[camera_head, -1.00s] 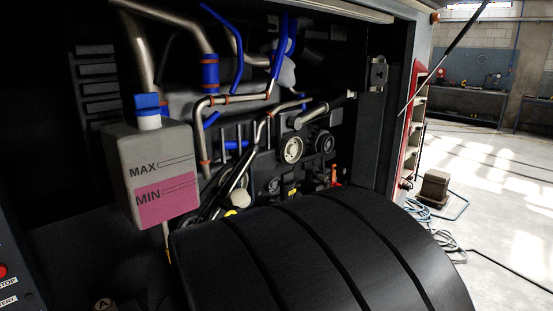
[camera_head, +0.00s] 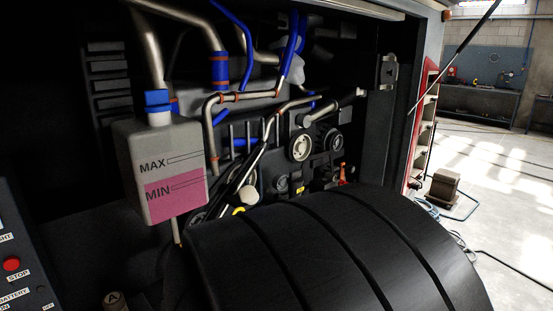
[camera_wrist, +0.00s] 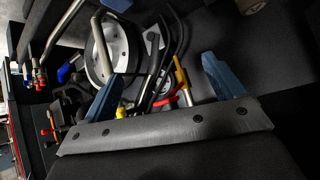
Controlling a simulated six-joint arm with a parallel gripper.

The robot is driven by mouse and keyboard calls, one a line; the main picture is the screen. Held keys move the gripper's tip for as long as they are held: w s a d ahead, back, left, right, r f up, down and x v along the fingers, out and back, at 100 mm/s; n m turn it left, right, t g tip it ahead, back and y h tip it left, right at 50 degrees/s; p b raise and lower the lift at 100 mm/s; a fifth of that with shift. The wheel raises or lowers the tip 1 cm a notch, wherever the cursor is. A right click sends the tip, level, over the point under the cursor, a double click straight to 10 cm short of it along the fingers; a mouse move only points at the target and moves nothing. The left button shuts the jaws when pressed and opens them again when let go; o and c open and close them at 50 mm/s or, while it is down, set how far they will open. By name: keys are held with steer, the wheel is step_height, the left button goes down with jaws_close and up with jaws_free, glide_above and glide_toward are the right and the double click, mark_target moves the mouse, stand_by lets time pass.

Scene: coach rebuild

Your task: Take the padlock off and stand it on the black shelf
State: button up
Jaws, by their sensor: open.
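My gripper (camera_wrist: 162,66) shows in the wrist view as two blue fingers set wide apart. It is open, with nothing held between the fingers. A red and yellow lever-like part (camera_wrist: 178,84) lies beyond the fingers, nearer the right one. I cannot pick out the padlock for certain in either view. I cannot tell which dark surface is the black shelf. My gripper does not show in the head view.
The head view shows a coolant tank (camera_head: 160,168), metal pipes (camera_head: 220,140) and a large ribbed black cover (camera_head: 330,250) in the bay. A control panel (camera_head: 22,250) with a red button stands at left. A round pale part (camera_wrist: 110,52) shows in the wrist view.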

steer(key=c, duration=0.6)
steer(key=shift+c, duration=0.2)
steer(key=s+a+r+n+g, duration=0.2)
steer(key=s+a, duration=0.2)
steer(key=a, duration=0.5)
steer(key=s+a+r+n+g, duration=0.15)
steer(key=s+a, duration=0.25)
steer(key=a, duration=0.6)
steer(key=s+a+r+n, duration=0.1)
steer(key=s+a+r, duration=0.5)
steer(key=s+a, duration=0.6)
steer(key=shift+g, duration=0.25)
steer(key=shift+s+d+f+x, duration=0.1)
steer(key=shift+d+x, duration=0.1)
steer(key=shift+x, duration=2.55)
steer(key=shift+s+d+f+x, duration=0.1)
steer(key=shift+d+f+x, duration=0.1)
steer(key=shift+x, duration=2.55)
steer(key=shift+s+d+f+x, duration=0.1)
steer(key=shift+d+x, duration=0.1)
steer(key=shift+x, duration=2.55)
